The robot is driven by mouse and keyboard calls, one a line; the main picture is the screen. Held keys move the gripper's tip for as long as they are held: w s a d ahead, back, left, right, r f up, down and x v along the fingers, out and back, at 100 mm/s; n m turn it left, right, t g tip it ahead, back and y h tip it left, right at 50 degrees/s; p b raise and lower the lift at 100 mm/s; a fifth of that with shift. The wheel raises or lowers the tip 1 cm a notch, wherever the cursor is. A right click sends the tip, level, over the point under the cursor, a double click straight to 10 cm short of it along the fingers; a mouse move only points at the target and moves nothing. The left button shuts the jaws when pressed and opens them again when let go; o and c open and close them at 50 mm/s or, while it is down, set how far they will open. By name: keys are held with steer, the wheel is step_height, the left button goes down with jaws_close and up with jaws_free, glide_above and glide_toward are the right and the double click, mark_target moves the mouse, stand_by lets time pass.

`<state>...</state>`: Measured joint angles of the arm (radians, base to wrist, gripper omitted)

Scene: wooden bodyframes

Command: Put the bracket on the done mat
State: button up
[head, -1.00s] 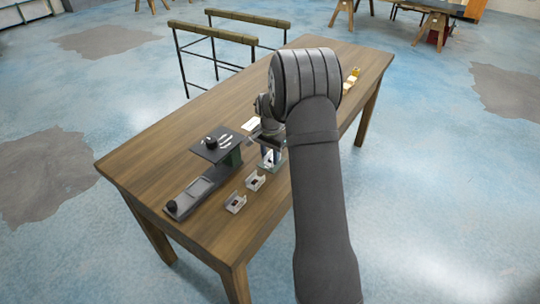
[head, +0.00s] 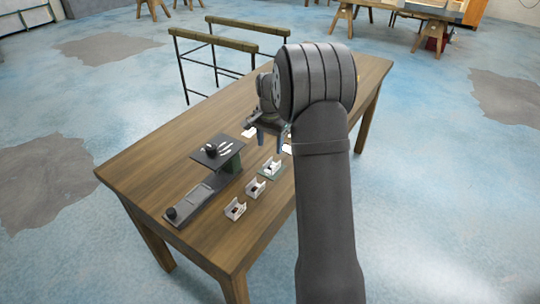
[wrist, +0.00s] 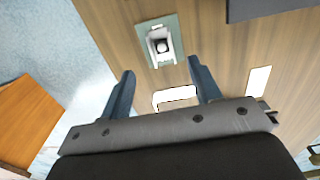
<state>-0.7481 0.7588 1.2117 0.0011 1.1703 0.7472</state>
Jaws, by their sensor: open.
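A small silvery U-shaped bracket (head: 271,166) sits upright on a small grey-green mat (head: 263,176) near the table's front edge. In the wrist view the bracket (wrist: 161,45) lies within the edges of the mat (wrist: 143,28), with a dark spot inside it. Two similar brackets, one nearer (head: 235,209) and one between (head: 254,189), stand on bare wood in a row with it. My gripper (head: 267,140) is open, above and behind the mat, apart from the bracket. In the wrist view my gripper's fingers (wrist: 160,82) are spread with nothing held.
A dark fixture with a raised plate (head: 218,149) and a low base (head: 200,196) stands left of the brackets. A white card (head: 249,132) lies behind it. A white-rimmed item (wrist: 175,95) shows beyond my fingers. The table's left end is clear.

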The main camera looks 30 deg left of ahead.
mark_target(270, 170)
steer(key=shift+r, duration=1.6)
step_height(270, 170, down, 13)
steer(key=shift+r, duration=2.4)
steer(key=shift+f, duration=0.1)
